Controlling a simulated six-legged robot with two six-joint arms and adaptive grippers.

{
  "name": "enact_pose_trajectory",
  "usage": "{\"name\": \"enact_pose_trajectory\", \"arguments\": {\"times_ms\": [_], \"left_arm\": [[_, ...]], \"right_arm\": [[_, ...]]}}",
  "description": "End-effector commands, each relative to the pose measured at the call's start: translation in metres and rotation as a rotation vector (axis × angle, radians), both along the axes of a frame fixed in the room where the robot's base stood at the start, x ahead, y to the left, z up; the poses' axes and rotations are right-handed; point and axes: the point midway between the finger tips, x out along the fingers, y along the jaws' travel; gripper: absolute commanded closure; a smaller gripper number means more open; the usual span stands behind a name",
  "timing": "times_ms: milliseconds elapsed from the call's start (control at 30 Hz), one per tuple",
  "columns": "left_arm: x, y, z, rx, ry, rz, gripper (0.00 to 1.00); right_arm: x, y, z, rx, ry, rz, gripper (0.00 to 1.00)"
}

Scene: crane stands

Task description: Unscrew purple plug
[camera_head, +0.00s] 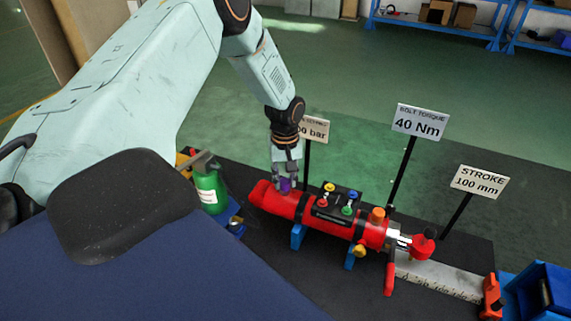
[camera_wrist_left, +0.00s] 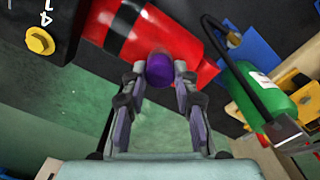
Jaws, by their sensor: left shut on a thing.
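The purple plug (camera_head: 285,184) sits on top of the red cylinder (camera_head: 277,201), near its left end. It shows as a round purple knob (camera_wrist_left: 160,70) between the fingers in the left wrist view. My left gripper (camera_head: 286,178) comes down from above and is shut on the plug, a finger on each side. In the wrist view the gripper (camera_wrist_left: 160,76) hides the plug's sides and part of the cylinder behind it. Whether the plug's thread is still in the cylinder cannot be told. My right gripper is not in view.
A block with coloured knobs (camera_head: 337,206) and an orange plug (camera_head: 377,214) sit farther right on the cylinder. A green bottle (camera_head: 210,188) stands to its left. Signs on posts (camera_head: 420,122) rise behind. A ruler (camera_head: 440,276) and blue bin (camera_head: 540,292) lie right.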

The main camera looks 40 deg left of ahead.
Motion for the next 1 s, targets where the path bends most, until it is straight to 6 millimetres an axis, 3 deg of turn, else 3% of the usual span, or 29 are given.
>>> {"name": "enact_pose_trajectory", "arguments": {"times_ms": [200, 533, 1000], "left_arm": [[0.0029, 0.0011, 0.0024, 0.002, -0.008, 0.144, 1.0], [0.0031, 0.0012, 0.0025, 0.002, -0.009, 0.174, 1.0], [0.0031, 0.0012, 0.0029, 0.0, -0.008, 0.594, 1.0]], "right_arm": [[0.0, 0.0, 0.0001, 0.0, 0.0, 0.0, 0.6], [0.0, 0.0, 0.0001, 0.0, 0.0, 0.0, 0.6], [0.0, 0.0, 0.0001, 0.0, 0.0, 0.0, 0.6]]}}
